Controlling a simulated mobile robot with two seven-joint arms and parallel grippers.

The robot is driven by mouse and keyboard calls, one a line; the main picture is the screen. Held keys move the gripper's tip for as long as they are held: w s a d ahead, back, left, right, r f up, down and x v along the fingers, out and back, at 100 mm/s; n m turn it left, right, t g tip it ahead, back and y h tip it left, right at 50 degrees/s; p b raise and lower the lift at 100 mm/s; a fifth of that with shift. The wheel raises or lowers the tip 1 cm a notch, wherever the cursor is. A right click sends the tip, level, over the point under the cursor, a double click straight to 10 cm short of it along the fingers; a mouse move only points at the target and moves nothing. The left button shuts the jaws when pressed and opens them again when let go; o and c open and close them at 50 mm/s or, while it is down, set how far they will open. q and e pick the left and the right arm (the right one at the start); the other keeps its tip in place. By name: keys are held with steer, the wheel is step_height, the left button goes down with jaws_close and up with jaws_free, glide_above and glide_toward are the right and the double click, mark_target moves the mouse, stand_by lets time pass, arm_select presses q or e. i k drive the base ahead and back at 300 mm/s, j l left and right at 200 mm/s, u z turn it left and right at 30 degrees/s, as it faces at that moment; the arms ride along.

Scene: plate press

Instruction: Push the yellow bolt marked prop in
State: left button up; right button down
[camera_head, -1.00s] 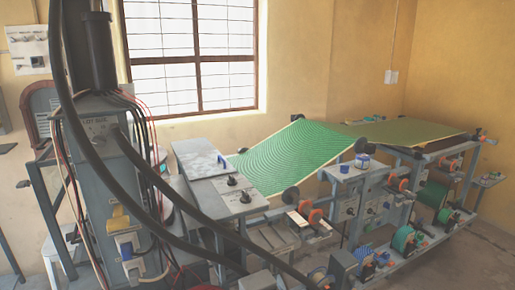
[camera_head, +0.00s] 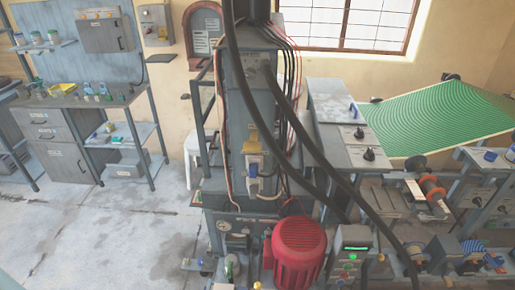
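A yellow block-like part (camera_head: 251,137) sits on the front of the tall grey press column (camera_head: 243,95), above a white and blue fitting (camera_head: 254,170). Small yellow knobs show lower down, one at the bottom edge (camera_head: 257,285) and one by the control box (camera_head: 381,258). I cannot read a "prop" mark on any of them, so I cannot tell which is the bolt. Neither of my grippers is in view.
A red motor (camera_head: 299,250) stands at the column's foot, beside a control box (camera_head: 352,252) with a green display. Thick black hoses (camera_head: 315,172) hang across the front. A workbench (camera_head: 85,103) stands at left. Bare floor (camera_head: 130,225) lies between.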

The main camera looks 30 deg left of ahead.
mark_target(254, 146)
steer(key=u, duration=0.9)
steer(key=j, duration=0.1)
